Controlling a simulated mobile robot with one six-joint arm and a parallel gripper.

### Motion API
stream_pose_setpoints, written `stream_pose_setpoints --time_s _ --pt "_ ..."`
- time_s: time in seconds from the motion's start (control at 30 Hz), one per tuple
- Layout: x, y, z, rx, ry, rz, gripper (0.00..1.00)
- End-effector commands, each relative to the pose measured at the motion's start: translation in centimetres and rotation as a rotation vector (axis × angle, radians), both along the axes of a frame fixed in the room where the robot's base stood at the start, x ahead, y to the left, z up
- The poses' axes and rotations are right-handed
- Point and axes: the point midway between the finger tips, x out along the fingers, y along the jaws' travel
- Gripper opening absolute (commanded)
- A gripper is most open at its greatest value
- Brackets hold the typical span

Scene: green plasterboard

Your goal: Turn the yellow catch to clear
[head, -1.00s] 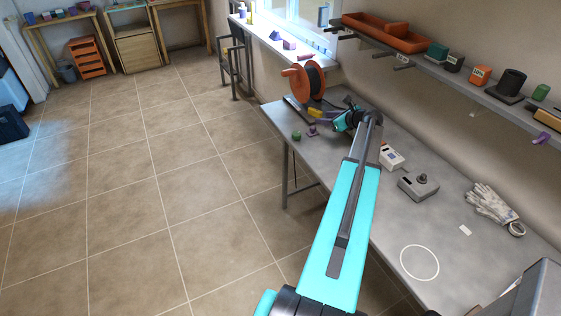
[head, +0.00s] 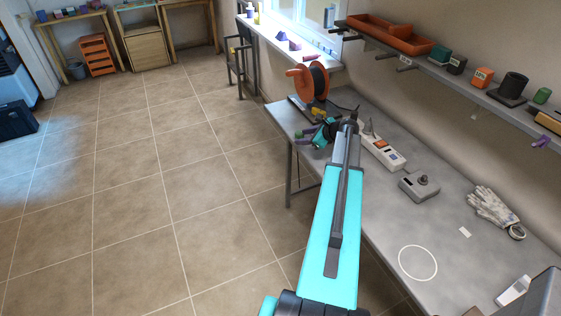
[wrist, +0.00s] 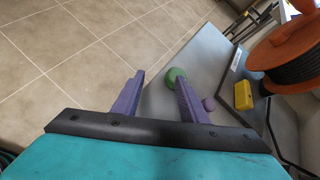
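The yellow catch (wrist: 243,95) sits at the base of the orange cable reel (wrist: 290,50) in the wrist view, to the right of my fingers and apart from them. In the head view the catch (head: 316,111) shows small below the reel (head: 308,80). My gripper (wrist: 160,78) is open, its two purple fingers spread with nothing held between them. In the head view my gripper (head: 318,135) is over the bench's far left end, close to the reel; its fingers are too small there to make out clearly.
On the bench (head: 375,222) stand a white box with an orange switch (head: 383,152), a grey box with a knob (head: 419,186) and gloves (head: 493,207). A shelf (head: 470,88) runs above.

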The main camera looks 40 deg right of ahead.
Motion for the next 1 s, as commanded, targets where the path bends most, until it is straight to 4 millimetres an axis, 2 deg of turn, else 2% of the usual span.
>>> stream_pose_setpoints --time_s 0.8,1.0 --pt "3.0 9.0 -5.8 -0.116 0.106 0.246 0.39" --pt "3.4 10.7 -6.9 -0.137 0.125 0.295 0.39"
